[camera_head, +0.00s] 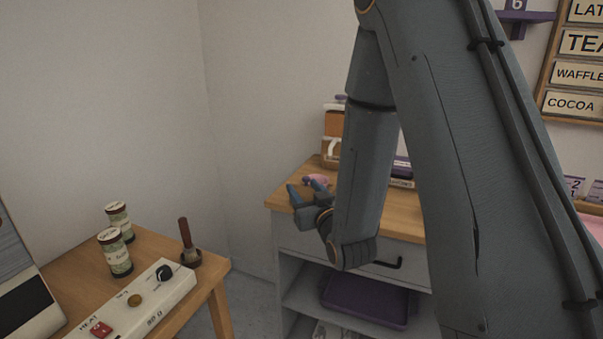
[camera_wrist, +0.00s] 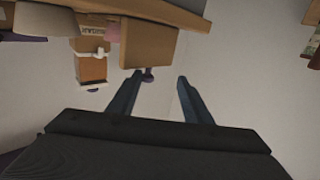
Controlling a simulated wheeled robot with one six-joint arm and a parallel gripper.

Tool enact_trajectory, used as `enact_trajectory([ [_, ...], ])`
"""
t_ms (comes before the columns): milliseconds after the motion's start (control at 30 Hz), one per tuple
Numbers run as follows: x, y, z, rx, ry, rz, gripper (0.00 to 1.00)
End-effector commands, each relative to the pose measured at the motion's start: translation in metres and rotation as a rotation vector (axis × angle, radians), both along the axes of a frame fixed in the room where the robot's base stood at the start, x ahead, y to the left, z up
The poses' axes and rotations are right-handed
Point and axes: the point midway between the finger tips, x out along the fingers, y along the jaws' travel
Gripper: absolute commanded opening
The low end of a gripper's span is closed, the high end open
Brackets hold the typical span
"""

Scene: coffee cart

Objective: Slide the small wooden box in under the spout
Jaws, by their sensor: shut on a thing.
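My gripper (camera_wrist: 160,76) is at the left end of the wooden counter, and it also shows in the head view (camera_head: 309,190). A plain tan wooden box (camera_wrist: 150,45) with a small purple knob is in front of the fingertips in the wrist view, which looks upside down. My gripper is shut on this box, though the contact is hard to see. An orange-brown dispenser (camera_head: 331,128) with a white spout (camera_head: 333,148) stands at the back of the counter. It also shows in the wrist view (camera_wrist: 92,68). In the head view I cannot make out the box.
A pink item (camera_head: 317,180) lies on the counter (camera_head: 283,200) behind my gripper. My arm hides much of the counter. A purple tray (camera_head: 365,300) is on the shelf below. A side table holds two jars (camera_head: 114,252), a tamper (camera_head: 187,245) and a white control panel (camera_head: 140,300).

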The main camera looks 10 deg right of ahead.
Motion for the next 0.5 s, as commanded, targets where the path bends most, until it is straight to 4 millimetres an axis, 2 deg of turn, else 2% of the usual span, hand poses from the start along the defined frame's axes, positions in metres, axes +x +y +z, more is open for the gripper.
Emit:
enact_trajectory([
  [133, -0.0058, 0.0003, 0.0002, -0.001, 0.000, 0.007, 0.35],
  [500, -0.0060, -0.0026, 0.0012, -0.002, -0.003, 0.000, 0.35],
])
